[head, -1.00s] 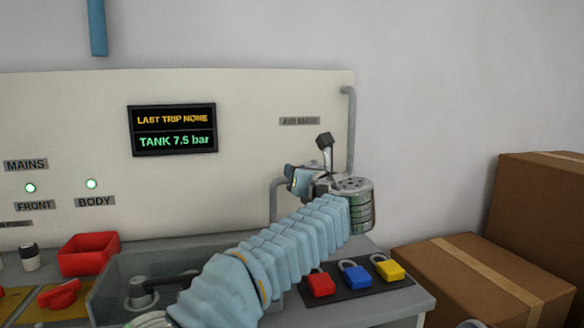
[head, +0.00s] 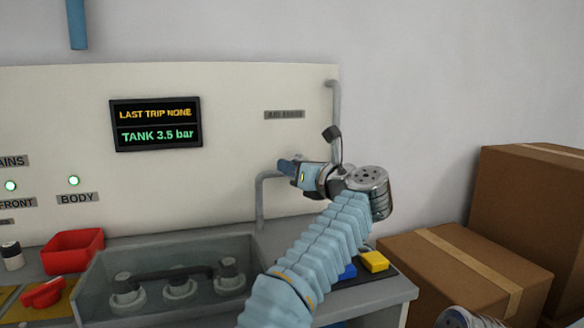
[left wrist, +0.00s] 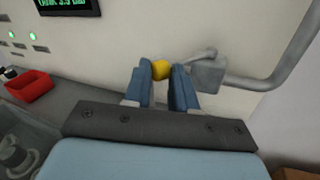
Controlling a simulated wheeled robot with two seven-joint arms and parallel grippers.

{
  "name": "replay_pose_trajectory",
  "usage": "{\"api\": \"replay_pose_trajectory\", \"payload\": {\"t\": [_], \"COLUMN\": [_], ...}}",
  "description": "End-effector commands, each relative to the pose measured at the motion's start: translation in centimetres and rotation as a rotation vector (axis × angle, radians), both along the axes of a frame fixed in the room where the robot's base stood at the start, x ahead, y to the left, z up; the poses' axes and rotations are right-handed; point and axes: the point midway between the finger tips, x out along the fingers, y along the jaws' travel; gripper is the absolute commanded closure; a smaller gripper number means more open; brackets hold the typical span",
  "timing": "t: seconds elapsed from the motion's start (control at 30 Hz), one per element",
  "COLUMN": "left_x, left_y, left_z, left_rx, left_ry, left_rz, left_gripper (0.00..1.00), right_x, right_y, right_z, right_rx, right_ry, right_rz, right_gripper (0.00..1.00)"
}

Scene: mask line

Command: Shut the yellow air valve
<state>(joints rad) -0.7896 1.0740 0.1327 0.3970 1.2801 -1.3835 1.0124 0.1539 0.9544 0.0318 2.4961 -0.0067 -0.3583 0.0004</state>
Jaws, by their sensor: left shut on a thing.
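The yellow valve handle (left wrist: 160,69) shows in the left wrist view as a yellow knob on a grey lever, which runs right to the grey valve body (left wrist: 207,74) on the pipe. The blue fingers of my left gripper (head: 287,166) are shut on the yellow handle, one on each side, as the left wrist view (left wrist: 161,85) shows. In the head view the gripper and wrist hide the handle and valve. A display (head: 156,124) reads "LAST TRIP NONE" and "TANK 3.5 bar". My right gripper is not in view.
A grey pipe (head: 337,115) runs down the panel's right side. A clear-sided box (head: 100,275) with several knobs, a red bin (head: 72,252) and a yellow padlock (head: 374,261) are on the bench. Cardboard boxes (head: 465,270) stand at right.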

Motion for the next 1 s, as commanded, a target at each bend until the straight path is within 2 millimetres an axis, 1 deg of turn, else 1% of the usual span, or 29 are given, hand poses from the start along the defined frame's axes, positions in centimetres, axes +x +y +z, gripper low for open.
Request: {"api": "replay_pose_trajectory", "payload": {"t": [0.03, 0.33, 0.37, 0.5, 0.53, 0.83, 0.93, 1.0], "left_x": [0.1, 0.1, 0.1, 0.1, 0.1, -0.1, -0.8, -1.8], "left_y": [0.0, 0.1, 0.1, 0.1, 0.0, -0.1, -0.6, -1.3], "left_z": [0.3, 0.3, 0.3, 0.2, 0.2, 0.1, -0.1, -0.2], "left_rx": [0.003, 0.003, 0.003, 0.002, 0.002, 0.001, 0.001, 0.001], "left_ry": [-0.006, -0.006, -0.006, -0.004, -0.004, -0.002, -0.002, -0.003], "left_rz": [-0.003, -0.003, -0.003, -0.002, -0.002, -0.003, -0.004, -0.004], "left_gripper": [1.00, 1.00, 0.71, 0.50, 0.46, 0.46, 0.46, 0.46], "right_x": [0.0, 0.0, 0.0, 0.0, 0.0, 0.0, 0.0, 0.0], "right_y": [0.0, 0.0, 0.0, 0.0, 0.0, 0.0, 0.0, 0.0], "right_z": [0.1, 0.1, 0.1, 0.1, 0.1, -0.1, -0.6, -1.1], "right_rx": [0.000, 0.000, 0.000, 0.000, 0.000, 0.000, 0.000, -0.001], "right_ry": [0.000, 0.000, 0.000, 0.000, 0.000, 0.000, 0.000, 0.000], "right_rz": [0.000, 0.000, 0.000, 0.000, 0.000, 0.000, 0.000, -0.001], "right_gripper": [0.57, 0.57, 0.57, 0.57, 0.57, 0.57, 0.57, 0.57]}}
